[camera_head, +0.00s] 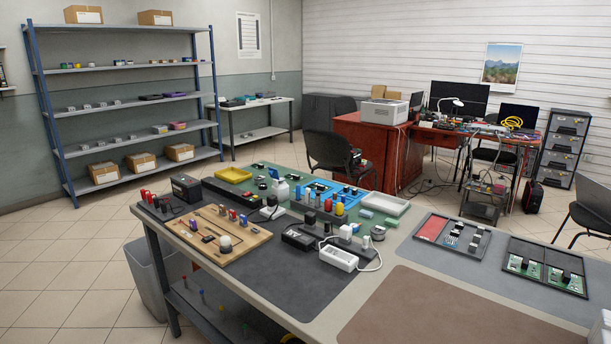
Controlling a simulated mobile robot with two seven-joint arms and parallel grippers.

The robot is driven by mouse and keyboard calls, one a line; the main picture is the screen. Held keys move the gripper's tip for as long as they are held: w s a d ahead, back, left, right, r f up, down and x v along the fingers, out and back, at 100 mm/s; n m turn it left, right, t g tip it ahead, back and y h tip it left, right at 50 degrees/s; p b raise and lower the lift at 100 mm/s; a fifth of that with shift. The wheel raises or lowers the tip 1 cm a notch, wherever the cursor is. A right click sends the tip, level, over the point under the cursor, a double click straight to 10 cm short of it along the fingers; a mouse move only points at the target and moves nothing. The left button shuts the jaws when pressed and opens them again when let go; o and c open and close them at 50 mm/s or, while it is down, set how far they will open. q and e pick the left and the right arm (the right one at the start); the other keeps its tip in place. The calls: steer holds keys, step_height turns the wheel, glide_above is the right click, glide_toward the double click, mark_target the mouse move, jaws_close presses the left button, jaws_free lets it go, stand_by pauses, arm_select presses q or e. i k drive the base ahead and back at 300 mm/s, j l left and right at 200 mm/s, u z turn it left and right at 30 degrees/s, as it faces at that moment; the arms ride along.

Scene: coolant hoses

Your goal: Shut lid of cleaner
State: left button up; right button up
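No object in view can be surely told as the cleaner, and no raised lid is clear at this size. A small white box (339,259) with a white cord lies on the dark mat near the middle of the workbench. A larger pale grey box-shaped device (384,112) stands on the red desk at the back; whether it has a lid is too small to tell. Neither of my grippers is in view.
The cluttered workbench (440,268) fills the foreground, with a bare brown mat (425,312) at its front right. A black chair (335,155) stands behind it. Blue-framed shelves (130,67) line the left wall. A grey bin (150,280) is beside the bench; tiled floor is open left.

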mark_target(273, 173)
steer(key=j+z, duration=0.2)
steer(key=z, duration=0.15)
steer(key=j+z, duration=0.2)
steer(key=z, duration=0.2)
steer(key=j+z, duration=0.2)
steer(key=z, duration=0.15)
steer(key=j+z, duration=0.25)
steer(key=j, duration=0.2)
steer(key=k+j+z, duration=0.3)
steer(key=k+j, duration=0.1)
steer(key=j, duration=0.25)
steer(key=k+j+z, duration=0.1)
steer(key=j, duration=0.3)
steer(key=k+j, duration=0.15)
steer(key=j, duration=0.2)
steer(key=k+j+z, duration=0.1)
steer(key=j, duration=0.25)
steer(key=k+j, duration=0.15)
steer(key=j, duration=0.2)
